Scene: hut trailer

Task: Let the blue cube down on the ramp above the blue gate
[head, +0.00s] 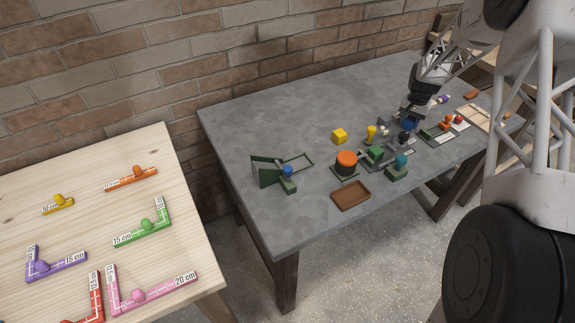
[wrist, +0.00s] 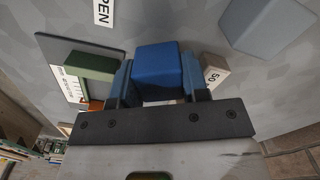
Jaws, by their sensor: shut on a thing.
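The blue cube (wrist: 158,72) is held between the two fingers of my gripper (wrist: 158,88) in the wrist view. In the head view my gripper (head: 411,112) is over the right half of the grey table, with the blue cube (head: 409,125) just below it. A dark green sloped piece with a thin frame (head: 266,172), which looks like the ramp, stands at the table's left, well away from my gripper. A small blue piece (head: 287,170) shows at it, beside a green block (head: 289,186); I cannot tell whether this is the blue gate.
A yellow cube (head: 340,136), an orange-topped round piece (head: 347,158) and a brown tray (head: 350,195) lie between ramp and gripper. Several small parts crowd around the gripper. In the wrist view a dark plate with a green block (wrist: 92,67) and a grey block (wrist: 268,24) are near.

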